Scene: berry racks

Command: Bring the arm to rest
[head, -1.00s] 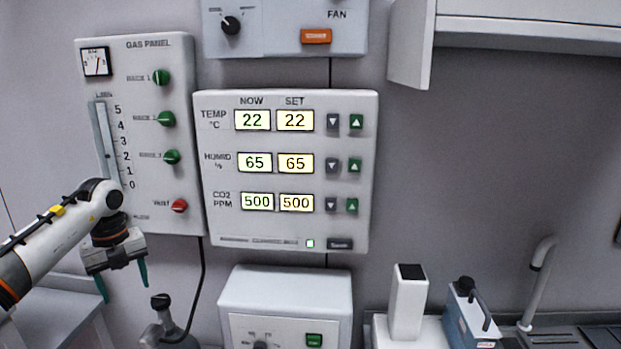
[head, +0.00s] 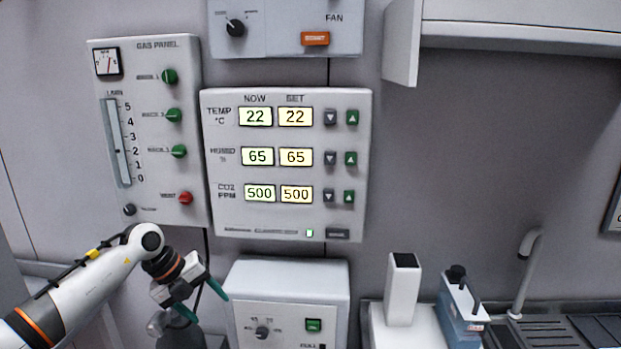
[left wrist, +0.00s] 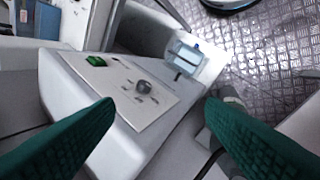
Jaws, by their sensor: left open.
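My left gripper (head: 204,299) is in the lower left of the head view, below the gas panel. Its two green fingers are apart, with nothing between them, and point down and to the right. They are beside the left side of a white box (head: 290,275) with a dial and a green switch. In the left wrist view the green fingers stand wide apart at the lower corners, with the white box (left wrist: 120,90) beyond them. The right gripper is in neither view.
The gas panel (head: 150,130) and the climate panel (head: 290,218) hang on the wall above the gripper. A grey-black bottle-like thing (head: 165,325) is partly hidden behind the gripper. A white upright block (head: 403,290), a blue device (head: 462,312) and a tap (head: 525,275) stand to the right.

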